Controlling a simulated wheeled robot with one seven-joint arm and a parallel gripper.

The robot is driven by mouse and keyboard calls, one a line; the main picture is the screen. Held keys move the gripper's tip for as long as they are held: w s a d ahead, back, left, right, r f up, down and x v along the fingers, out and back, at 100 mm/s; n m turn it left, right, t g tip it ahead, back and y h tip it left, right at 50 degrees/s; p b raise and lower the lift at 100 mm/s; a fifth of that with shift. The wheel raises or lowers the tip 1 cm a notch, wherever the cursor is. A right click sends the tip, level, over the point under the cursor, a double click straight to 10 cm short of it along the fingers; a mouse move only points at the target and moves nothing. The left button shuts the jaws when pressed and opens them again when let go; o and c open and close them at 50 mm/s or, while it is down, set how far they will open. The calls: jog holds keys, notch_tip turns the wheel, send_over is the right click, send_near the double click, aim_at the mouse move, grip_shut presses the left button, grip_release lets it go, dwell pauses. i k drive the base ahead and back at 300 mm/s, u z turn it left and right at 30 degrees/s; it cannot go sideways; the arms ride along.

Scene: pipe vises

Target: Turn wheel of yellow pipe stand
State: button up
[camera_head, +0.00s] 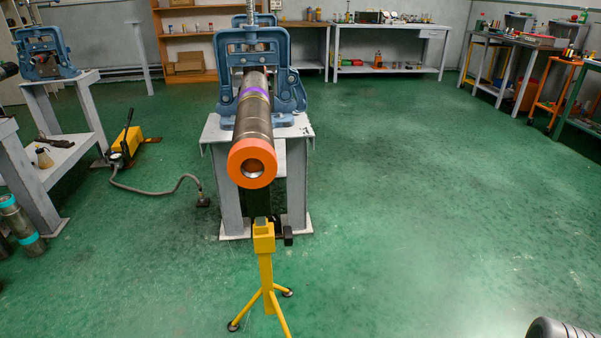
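The yellow pipe stand (265,270) stands upright on the green floor at the lower middle. It has a slim post, a small block head with a grey top, and splayed legs; two dark feet show and the front leg is cut by the frame edge. My gripper is not in view.
A blue pipe vise (287,88) on a grey stand (297,172) holds the pipe. At left are another vise (45,52), a yellow pump (127,146) and its hose (150,190). Workbenches line the back and right. Floor (430,200) to the right is clear.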

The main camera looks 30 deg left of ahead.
aim_at(287, 237)
jog(key=u, duration=0.2)
jog(key=i, duration=0.85)
jog(key=u, duration=1.25)
jog(key=i, duration=0.7)
jog(key=u, duration=0.75)
jog(key=k, duration=1)
jog(key=u, duration=1.65)
jog(key=i, duration=1.2)
jog(key=z, duration=1.5)
